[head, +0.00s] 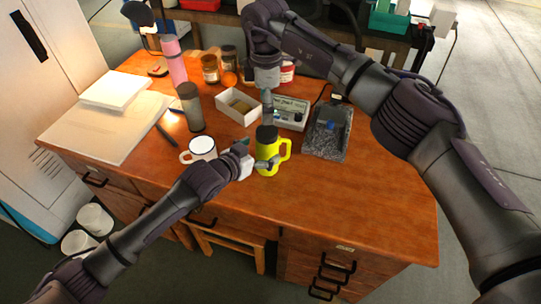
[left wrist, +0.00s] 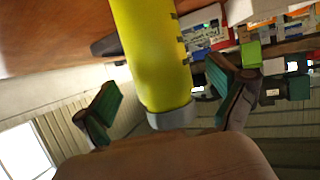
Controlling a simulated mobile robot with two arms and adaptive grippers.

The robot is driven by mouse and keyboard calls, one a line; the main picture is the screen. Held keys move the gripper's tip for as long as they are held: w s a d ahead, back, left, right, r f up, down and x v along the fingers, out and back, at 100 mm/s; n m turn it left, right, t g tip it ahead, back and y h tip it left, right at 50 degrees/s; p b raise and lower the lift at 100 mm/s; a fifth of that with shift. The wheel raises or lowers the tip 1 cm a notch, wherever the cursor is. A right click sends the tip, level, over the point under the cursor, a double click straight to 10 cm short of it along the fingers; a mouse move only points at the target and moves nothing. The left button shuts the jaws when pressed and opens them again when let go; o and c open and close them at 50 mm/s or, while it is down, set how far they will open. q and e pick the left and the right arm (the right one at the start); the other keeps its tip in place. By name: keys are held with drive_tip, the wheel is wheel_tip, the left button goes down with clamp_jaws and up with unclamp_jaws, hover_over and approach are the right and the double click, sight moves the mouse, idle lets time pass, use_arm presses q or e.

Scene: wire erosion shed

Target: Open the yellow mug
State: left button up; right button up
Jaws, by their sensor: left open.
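The yellow mug (head: 266,155) stands upright on the wooden table near its front edge, with a dark lid (head: 267,133) on top and its handle to the right. My left gripper (head: 259,156) is at the mug's left side, open. In the left wrist view, the yellow mug (left wrist: 152,60) lies between the two green-padded fingers of the left gripper (left wrist: 165,95), with a gap visible on each side. My right gripper (head: 268,112) points down just above the lid. Its fingers are too small to judge, and contact with the lid is unclear.
A white mug (head: 202,149) stands left of the left gripper. Behind are a grey cylinder (head: 190,108), a white open box (head: 238,106), a light-coloured device (head: 291,113) and a dark tray (head: 327,132). The table's right front part is clear.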

sight(267, 131)
use_arm(q)
drive_tip(key=shift+x, duration=2.05)
clamp_jaws()
use_arm(e)
drive_tip(key=shift+f, duration=4.05)
drive_tip(key=shift+c, duration=0.3)
